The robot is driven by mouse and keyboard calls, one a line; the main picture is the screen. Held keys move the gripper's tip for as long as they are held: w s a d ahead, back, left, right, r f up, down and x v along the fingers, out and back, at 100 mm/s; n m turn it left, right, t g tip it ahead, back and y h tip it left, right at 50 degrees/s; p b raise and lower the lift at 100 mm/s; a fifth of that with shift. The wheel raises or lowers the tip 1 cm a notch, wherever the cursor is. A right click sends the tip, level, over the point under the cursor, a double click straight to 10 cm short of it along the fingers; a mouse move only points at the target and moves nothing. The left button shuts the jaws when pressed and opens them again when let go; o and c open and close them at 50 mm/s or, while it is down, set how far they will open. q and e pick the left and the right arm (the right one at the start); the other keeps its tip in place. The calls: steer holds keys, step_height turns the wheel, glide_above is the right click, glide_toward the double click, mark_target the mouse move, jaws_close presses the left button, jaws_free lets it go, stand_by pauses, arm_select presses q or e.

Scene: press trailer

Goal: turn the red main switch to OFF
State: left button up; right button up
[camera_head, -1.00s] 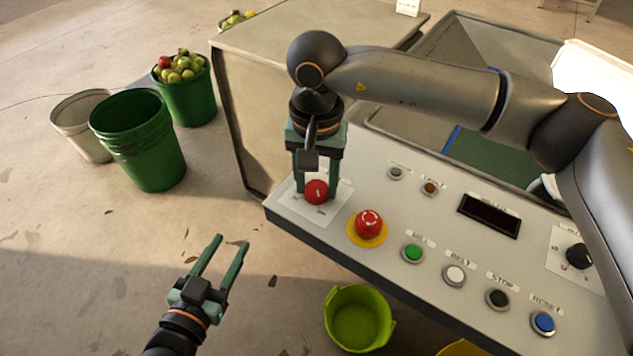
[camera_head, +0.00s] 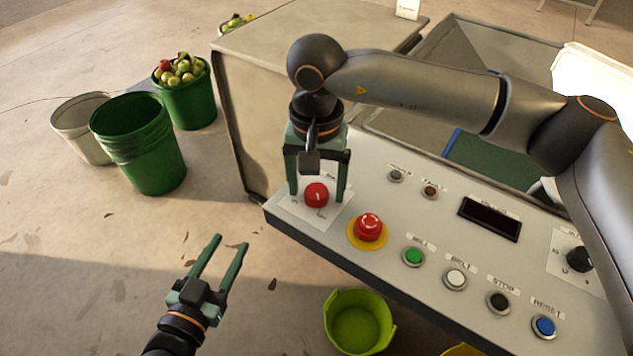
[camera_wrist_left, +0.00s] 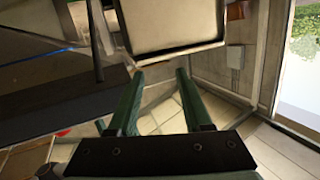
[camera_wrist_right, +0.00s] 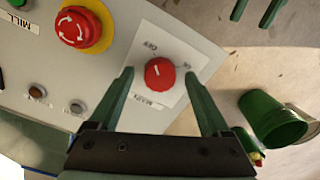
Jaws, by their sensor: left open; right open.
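The red main switch (camera_head: 316,195) is a round knob on a white plate (camera_head: 300,212) at the panel's left corner. It also shows in the right wrist view (camera_wrist_right: 160,73), with OFF, ON and MAIN labels around it. A short white mark on the knob seems to line up roughly with the OFF label; I cannot tell its pointing end for sure. My right gripper (camera_head: 317,195) is open, its fingers on either side of the knob with gaps between. My left gripper (camera_head: 232,242) is open and empty, low over the floor, left of the panel.
A red emergency stop (camera_head: 368,226) on a yellow ring sits close right of the switch. Green (camera_head: 413,256), white, black and blue buttons follow along the panel. Green buckets (camera_head: 140,150) stand on the floor at left; a lime tub (camera_head: 358,325) is below the panel.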

mark_target(316, 191)
steer(key=shift+r, duration=0.3)
arm_select(q)
steer(key=s+f+n+g+y+p, duration=0.1)
steer(key=s+f+g, duration=0.4)
steer(key=f, duration=0.6)
steer(key=shift+s+p, duration=0.25)
steer(key=shift+p, duration=0.3)
arm_select(e)
step_height(316, 191, up, 12)
arm_select(q)
steer(key=shift+s+d, duration=0.1)
arm_select(e)
steer(key=shift+s+f, duration=0.1)
